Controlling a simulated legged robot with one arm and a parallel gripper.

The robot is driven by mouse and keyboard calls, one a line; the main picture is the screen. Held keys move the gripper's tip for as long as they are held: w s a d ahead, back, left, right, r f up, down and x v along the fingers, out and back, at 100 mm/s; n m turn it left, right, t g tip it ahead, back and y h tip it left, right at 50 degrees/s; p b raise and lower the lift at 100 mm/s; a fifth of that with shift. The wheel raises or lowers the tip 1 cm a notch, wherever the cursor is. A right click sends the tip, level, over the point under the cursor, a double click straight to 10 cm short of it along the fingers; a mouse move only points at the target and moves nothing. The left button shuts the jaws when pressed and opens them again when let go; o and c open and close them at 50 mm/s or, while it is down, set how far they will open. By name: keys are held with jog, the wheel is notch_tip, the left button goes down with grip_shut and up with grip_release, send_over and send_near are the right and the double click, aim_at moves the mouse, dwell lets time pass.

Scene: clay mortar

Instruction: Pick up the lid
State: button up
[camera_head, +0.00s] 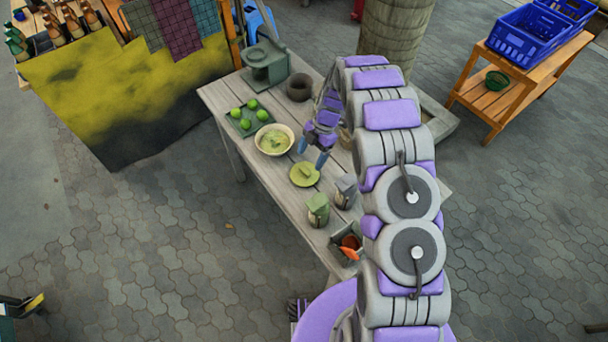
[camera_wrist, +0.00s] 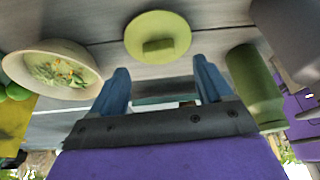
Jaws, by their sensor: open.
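The lid (camera_head: 305,174) is a round yellow-green disc with a block-shaped handle on top. My gripper (camera_head: 312,153) is above the table, just up from the lid in the head view. Its two blue fingers (camera_wrist: 160,80) are apart with nothing between them. The lid is fully visible and untouched.
A green canister (camera_head: 318,209) and a grey one (camera_head: 346,191) stand close to the lid. A tray of green limes (camera_head: 248,117), a dark clay pot (camera_head: 299,87) and a green machine (camera_head: 266,65) are farther back. A dark box (camera_head: 347,243) with orange contents sits at the near end.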

aim_at(304, 170)
jog(key=shift+b+x, duration=0.65)
jog(key=shift+x, duration=2.3)
jog(key=shift+a, duration=0.2)
jog(key=shift+c, duration=0.4)
jog(key=c, duration=1)
